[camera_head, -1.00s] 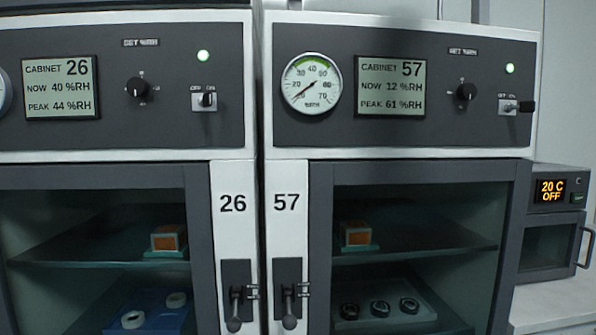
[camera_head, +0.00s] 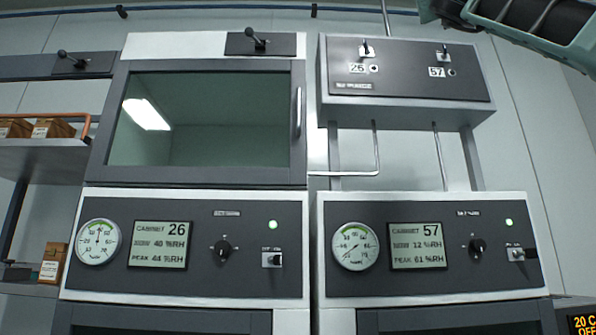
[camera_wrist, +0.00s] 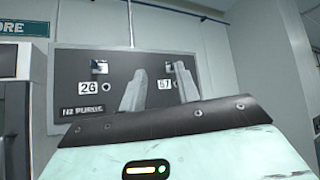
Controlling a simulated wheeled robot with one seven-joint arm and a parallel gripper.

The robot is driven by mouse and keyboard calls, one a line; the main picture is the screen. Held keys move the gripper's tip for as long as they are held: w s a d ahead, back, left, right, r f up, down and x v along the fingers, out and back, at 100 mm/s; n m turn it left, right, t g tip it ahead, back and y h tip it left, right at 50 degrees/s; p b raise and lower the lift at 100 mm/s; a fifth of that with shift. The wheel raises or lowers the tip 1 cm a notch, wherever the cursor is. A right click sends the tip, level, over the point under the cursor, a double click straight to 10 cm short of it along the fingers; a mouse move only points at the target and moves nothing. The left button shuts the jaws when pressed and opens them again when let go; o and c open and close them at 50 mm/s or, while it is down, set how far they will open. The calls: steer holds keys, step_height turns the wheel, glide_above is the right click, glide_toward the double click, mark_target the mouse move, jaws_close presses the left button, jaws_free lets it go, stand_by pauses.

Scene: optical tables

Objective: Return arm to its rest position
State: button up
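My gripper (camera_wrist: 160,70) shows in the wrist view with its two grey fingers apart and nothing visible between them. It points toward the N2 purge panel (camera_wrist: 75,92), with a gap that I cannot judge. The right finger partly covers the area by the 57 label (camera_wrist: 165,84). In the head view, a part of my arm (camera_head: 535,25) reaches in at the upper right corner. The fingers are not visible there.
The N2 purge box (camera_head: 405,112) with two toggle switches stands above cabinet 57 (camera_head: 432,275). Cabinet 26 (camera_head: 185,275) is to its left, under a glass-fronted compartment (camera_head: 205,178). A shelf (camera_head: 45,150) with small boxes is at far left.

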steer(key=w+a+f+n+y, duration=0.5)
steer(key=a+f+n+y, duration=0.1)
steer(key=a+n+y, duration=0.45)
steer(key=w+a+f+n+y, duration=0.55)
steer(key=a+n+y, duration=0.35)
steer(key=n, duration=0.3)
steer(key=a+f+n+g+y, duration=0.1)
steer(key=a+f+n+g, duration=0.35)
steer(key=f, duration=0.45)
steer(key=a+f+n+g+y+p, duration=0.1)
steer(key=a+f+n+g+y, duration=0.25)
steer(key=f, duration=0.55)
steer(key=a+f+n+g, duration=0.3)
steer(key=a+f+n, duration=0.25)
steer(key=f, duration=0.25)
steer(key=s+f+n+g+h+p, duration=0.15)
steer(key=s+f+n+g, duration=0.35)
steer(key=f, duration=0.9)
steer(key=s+f+n+g+h, duration=0.25)
steer(key=s+f, duration=0.45)
steer(key=f, duration=0.7)
steer(key=s+d+f+n+g+h, duration=0.4)
steer(key=s+d+f+h, duration=0.3)
steer(key=s+d+f, duration=1)
step_height(320, 180, down, 3)
steer(key=shift+s+d+r+n+g, duration=0.15)
steer(key=shift+s+d+n+g, duration=0.2)
steer(key=shift+s+g, duration=0.55)
